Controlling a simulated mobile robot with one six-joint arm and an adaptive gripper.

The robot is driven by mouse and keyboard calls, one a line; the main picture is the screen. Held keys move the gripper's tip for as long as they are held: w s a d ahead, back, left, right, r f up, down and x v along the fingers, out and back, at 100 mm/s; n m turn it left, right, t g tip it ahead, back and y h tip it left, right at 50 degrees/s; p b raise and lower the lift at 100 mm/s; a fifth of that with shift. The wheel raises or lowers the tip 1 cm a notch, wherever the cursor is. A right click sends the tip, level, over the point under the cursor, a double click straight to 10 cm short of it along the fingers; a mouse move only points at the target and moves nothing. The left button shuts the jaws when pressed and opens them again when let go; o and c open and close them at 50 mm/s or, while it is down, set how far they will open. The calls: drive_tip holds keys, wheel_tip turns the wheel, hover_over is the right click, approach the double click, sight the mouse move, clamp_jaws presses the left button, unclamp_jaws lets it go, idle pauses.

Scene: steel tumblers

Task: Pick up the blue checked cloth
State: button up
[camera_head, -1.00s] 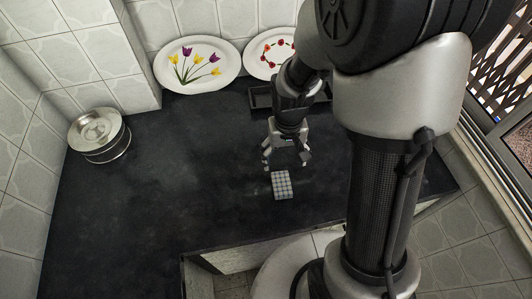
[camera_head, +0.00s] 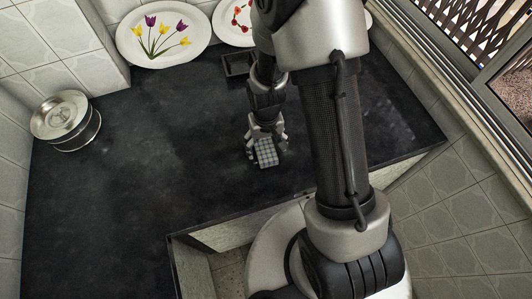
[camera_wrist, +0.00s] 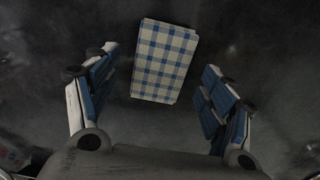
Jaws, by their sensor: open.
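The blue checked cloth (camera_wrist: 163,62) is a folded, block-like rectangle in white and blue checks. It lies on the dark counter, and in the head view it shows as a small grey checked block (camera_head: 266,154). My gripper (camera_wrist: 157,85) is open, with one finger on each side of the cloth in the wrist view. The cloth lies between and a little beyond the fingers, with a gap on both sides. In the head view my gripper (camera_head: 267,143) is right at the cloth. Whether the fingertips reach the counter, I cannot tell.
The dark counter (camera_head: 130,170) is clear to the left of the cloth. A steel lidded container (camera_head: 65,120) stands at the far left. A tulip plate (camera_head: 163,34) and a red-flowered plate (camera_head: 233,22) lean on the tiled wall. A dark tray (camera_head: 237,64) sits behind my arm.

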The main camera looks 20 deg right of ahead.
sight(266, 150)
wheel_tip(266, 150, down, 2)
drive_tip(key=shift+f, duration=0.2)
drive_tip(key=shift+r, duration=0.1)
drive_tip(key=shift+c, duration=0.4)
drive_tip(key=c, duration=0.9)
wheel_tip(266, 150, up, 20)
drive_tip(key=p, duration=0.6)
